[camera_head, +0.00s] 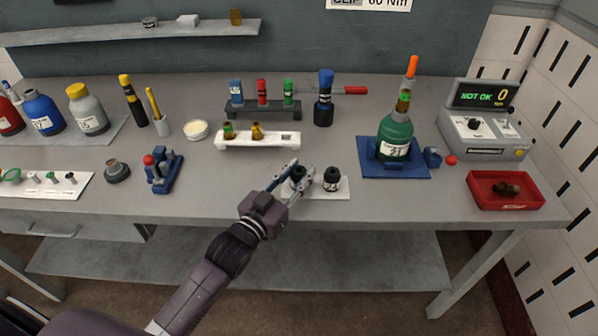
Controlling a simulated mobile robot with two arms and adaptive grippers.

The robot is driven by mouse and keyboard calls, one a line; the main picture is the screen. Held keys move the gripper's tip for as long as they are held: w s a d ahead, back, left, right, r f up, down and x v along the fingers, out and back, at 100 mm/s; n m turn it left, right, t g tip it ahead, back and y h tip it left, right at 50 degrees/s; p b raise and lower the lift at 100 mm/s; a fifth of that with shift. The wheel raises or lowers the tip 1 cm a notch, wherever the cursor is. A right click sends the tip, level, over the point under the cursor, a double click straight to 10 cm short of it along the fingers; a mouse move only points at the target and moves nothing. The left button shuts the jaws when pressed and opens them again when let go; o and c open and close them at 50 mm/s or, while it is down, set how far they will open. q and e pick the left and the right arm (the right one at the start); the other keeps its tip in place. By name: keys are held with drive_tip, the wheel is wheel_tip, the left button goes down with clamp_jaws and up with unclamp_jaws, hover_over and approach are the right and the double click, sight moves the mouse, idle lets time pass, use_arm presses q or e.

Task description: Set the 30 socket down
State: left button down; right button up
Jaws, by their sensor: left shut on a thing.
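My left gripper (297,173) reaches over the front middle of the bench from below. Its fingers are shut on a dark, short cylindrical socket (298,173), partly hidden between them. Its marking cannot be read here, so I cannot confirm the number 30. The held socket is over or on the left part of a white holder plate (342,194); I cannot tell if it touches. A second dark socket (331,180) with a pale label stands upright on the plate, just right of the gripper. My right gripper is not in view.
A green bottle-shaped fixture (396,134) stands on a blue base at right, beside a grey display box (485,129) reading NOT OK 0. A red tray (482,203) is at front right. A white rack (258,143) stands behind the gripper.

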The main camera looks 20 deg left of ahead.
use_arm(q)
drive_tip(key=shift+f, duration=0.15)
drive_tip(key=c, duration=1.5)
unclamp_jaws()
drive_tip(key=shift+c, duration=0.2)
drive_tip(key=shift+r, duration=0.25)
drive_tip(key=shift+s+a+f, duration=0.1)
drive_tip(key=shift+s+f, duration=0.05)
drive_tip(key=shift+s, duration=0.1)
drive_tip(key=b+v, duration=0.1)
drive_tip(key=v, duration=0.9)
drive_tip(key=shift+b, duration=0.35)
drive_tip(key=shift+s+a, duration=0.15)
drive_tip(key=shift+s, duration=0.55)
